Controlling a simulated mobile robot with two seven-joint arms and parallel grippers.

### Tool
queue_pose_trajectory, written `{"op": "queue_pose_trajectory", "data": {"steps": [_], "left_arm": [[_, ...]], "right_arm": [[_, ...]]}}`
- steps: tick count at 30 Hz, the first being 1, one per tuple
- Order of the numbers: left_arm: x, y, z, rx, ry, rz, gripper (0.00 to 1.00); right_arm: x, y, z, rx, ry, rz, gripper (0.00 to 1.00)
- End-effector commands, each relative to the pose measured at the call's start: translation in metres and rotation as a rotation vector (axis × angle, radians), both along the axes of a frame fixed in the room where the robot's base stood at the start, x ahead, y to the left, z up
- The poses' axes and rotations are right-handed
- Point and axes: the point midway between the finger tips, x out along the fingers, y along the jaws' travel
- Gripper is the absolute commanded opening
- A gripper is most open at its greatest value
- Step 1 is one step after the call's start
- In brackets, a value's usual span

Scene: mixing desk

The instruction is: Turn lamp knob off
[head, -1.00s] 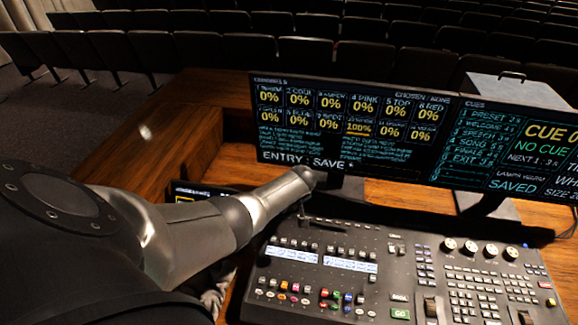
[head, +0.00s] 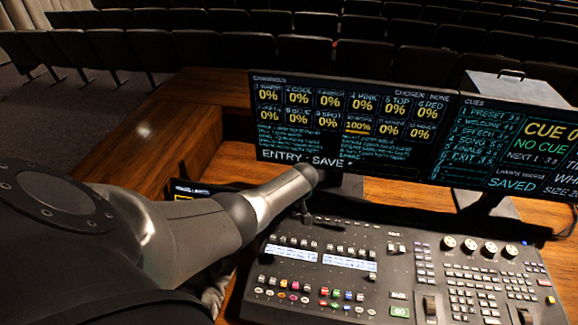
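My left arm reaches in from the left, and its narrow metal end is above the back left corner of the lighting desk (head: 400,262). A small, thin, dark shape there, which appears to be my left gripper (head: 305,212), points down at the desk's back edge. It is too small and dark to tell its fingers apart or whether it touches anything. I cannot make out the lamp knob; that corner is dark and partly covered by my arm. My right gripper is out of view.
Two screens, the left one (head: 350,125) and the right one (head: 505,150), stand close behind the desk. A small dark display (head: 188,189) lies partly behind my arm. A grey box (head: 515,88) stands behind the right screen. Bare wooden tabletop (head: 235,163) shows left of the screens.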

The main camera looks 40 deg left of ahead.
Motion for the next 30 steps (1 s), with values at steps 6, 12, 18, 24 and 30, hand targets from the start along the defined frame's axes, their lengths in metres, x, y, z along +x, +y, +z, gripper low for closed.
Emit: {"op": "queue_pose_trajectory", "data": {"steps": [6,12,18,24,30], "left_arm": [[0.0,0.0,0.0,0.0,0.0,-0.001,0.57],[-0.001,-0.004,0.012,0.0,-0.002,-0.002,0.57],[-0.006,-0.013,0.038,0.0,-0.002,-0.003,0.57],[-0.011,-0.022,0.063,0.0,-0.002,-0.003,0.57],[-0.015,-0.032,0.088,0.0,-0.003,-0.002,0.57]], "right_arm": [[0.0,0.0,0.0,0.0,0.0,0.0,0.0],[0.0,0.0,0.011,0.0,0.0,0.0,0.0],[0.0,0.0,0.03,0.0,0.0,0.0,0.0],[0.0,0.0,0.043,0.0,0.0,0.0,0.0],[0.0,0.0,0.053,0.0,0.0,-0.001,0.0]]}}
